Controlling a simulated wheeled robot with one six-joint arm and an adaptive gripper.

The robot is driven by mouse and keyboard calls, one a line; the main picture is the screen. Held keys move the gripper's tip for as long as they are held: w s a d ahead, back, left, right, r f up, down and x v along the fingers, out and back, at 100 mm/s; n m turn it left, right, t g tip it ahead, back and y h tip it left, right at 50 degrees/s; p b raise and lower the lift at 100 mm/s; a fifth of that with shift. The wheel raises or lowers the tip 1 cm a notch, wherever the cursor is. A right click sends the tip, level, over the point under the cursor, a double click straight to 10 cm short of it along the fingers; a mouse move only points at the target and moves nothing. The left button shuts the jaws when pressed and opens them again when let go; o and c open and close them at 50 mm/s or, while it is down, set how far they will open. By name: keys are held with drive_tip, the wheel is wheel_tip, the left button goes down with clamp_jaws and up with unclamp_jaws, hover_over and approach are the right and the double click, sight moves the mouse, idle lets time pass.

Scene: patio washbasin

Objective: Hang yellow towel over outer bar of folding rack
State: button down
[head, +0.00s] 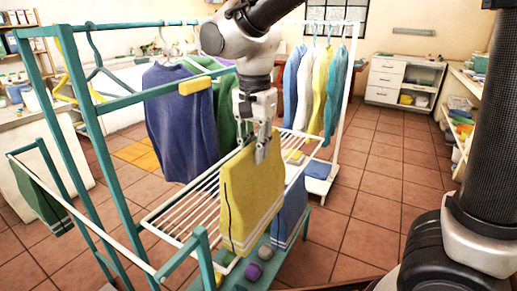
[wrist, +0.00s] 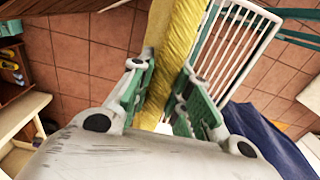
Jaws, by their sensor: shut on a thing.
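My gripper (head: 265,150) points down and is shut on the top edge of the yellow towel (head: 250,200). The towel hangs below it, with a dark line down its left side and stripes near its hem. In the wrist view the towel (wrist: 173,45) runs between the fingers. The folding rack has teal posts (head: 84,120) and a white slatted shelf (head: 183,208), which the towel partly covers. A white outer bar (head: 92,222) at its left carries a green towel (head: 42,200). A blue towel (head: 291,210) hangs behind the yellow one. I cannot tell whether the yellow towel touches the rack.
A purple-blue sweater (head: 180,125) and a green garment hang from the upper rail behind my gripper. A white clothes rail (head: 345,85) with several shirts stands behind. Rolled items (head: 254,271) lie low under the rack. Tiled floor (head: 385,185) is clear at right.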

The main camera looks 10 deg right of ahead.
sight(256, 234)
idle(0.3)
wheel_tip(256, 234, down, 28)
drive_tip(key=shift+f, duration=0.25)
idle(1.2)
drive_tip(key=c, duration=1.3)
unclamp_jaws()
drive_tip(key=shift+o, duration=0.2)
wheel_tip(256, 234, up, 9)
